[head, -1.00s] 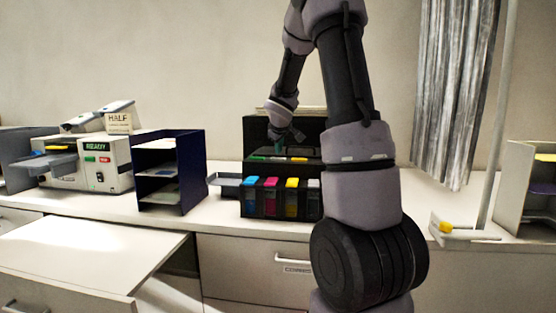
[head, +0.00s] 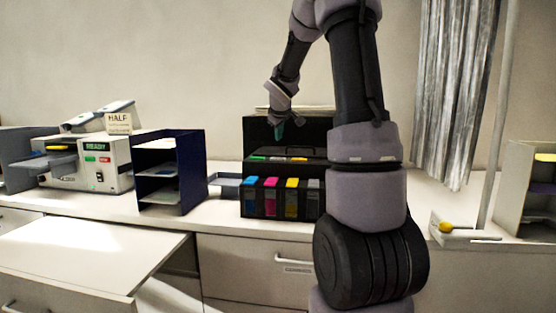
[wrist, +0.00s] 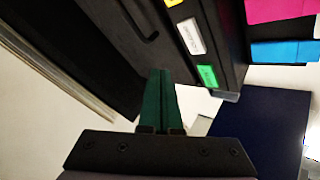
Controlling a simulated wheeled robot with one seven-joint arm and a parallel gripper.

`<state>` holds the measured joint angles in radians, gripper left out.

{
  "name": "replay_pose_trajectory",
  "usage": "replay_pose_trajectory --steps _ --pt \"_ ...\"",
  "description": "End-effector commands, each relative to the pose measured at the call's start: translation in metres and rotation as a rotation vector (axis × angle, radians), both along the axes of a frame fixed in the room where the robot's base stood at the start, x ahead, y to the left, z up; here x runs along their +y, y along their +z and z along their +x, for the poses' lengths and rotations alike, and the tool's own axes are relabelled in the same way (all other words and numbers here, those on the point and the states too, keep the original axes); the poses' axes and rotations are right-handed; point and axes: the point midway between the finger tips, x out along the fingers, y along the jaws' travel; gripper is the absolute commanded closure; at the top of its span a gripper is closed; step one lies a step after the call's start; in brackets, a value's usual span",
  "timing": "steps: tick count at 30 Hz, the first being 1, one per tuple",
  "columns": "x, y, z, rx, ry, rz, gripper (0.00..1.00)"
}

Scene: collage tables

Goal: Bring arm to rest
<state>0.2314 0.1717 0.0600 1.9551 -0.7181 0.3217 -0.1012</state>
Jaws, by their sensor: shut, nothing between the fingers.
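My arm rises in front of the counter in the head view and bends over at the top, its wrist hanging down to the left. My gripper (head: 279,131) points down in front of the raised black lid of the printer (head: 257,131), above its row of colour cartridges. In the wrist view the green fingers of my gripper (wrist: 160,82) are together with nothing between them. The black printer body (wrist: 130,50) with white and green labels lies close beyond them. I cannot tell the exact gap between fingertips and printer.
A dark blue shelf unit (head: 170,172) stands left of the printer, and a white machine (head: 95,163) farther left. A drawer or board (head: 90,250) juts out at front left. A grey curtain (head: 450,90) and pole (head: 497,130) stand at right.

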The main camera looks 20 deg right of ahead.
Motion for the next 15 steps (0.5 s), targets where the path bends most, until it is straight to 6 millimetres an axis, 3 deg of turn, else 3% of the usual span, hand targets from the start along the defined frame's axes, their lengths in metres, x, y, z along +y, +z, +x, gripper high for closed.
replay_pose_trajectory --steps 11,15 --pt "0.0 0.0 0.0 0.0 0.0 0.0 1.0" --pt "0.006 0.009 -0.013 -0.007 -0.024 0.024 1.0"
